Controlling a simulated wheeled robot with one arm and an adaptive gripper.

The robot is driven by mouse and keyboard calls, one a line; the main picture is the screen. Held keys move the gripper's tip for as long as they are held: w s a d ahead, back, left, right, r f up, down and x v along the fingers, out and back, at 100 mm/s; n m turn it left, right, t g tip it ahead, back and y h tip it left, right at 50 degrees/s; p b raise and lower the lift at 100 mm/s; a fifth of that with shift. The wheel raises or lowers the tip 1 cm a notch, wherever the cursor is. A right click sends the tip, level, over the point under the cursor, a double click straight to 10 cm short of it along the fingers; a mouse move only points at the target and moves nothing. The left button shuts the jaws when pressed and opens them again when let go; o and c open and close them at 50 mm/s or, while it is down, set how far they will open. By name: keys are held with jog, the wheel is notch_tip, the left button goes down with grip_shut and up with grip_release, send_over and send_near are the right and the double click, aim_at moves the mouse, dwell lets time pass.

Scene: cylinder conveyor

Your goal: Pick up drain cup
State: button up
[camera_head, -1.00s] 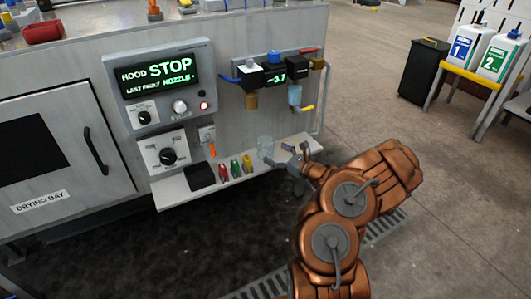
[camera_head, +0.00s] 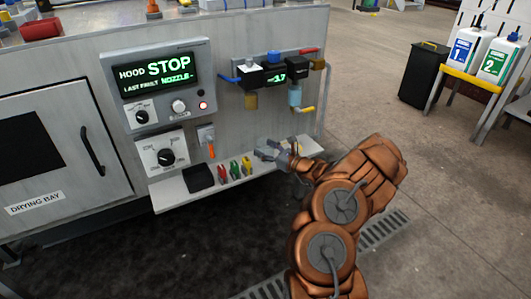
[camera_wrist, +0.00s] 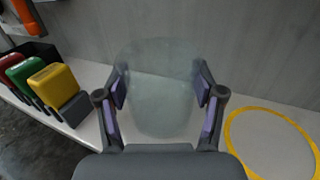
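The drain cup (camera_wrist: 160,95) is a clear, pale, upright cup standing on the white shelf (camera_wrist: 225,140) against the grey machine wall. In the wrist view my gripper (camera_wrist: 160,92) is open, with one purple-padded finger on each side of the cup. The pads are close to its sides; I cannot tell whether they touch it. In the head view my gripper (camera_head: 268,149) reaches in from the right over the shelf (camera_head: 178,193) and hides most of the cup.
Valves, a gauge and a filter bowl (camera_head: 295,96) hang above.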

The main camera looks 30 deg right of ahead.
jog(key=c, duration=0.6)
jog(key=shift+c, duration=0.2)
jog(key=shift+r, duration=0.1)
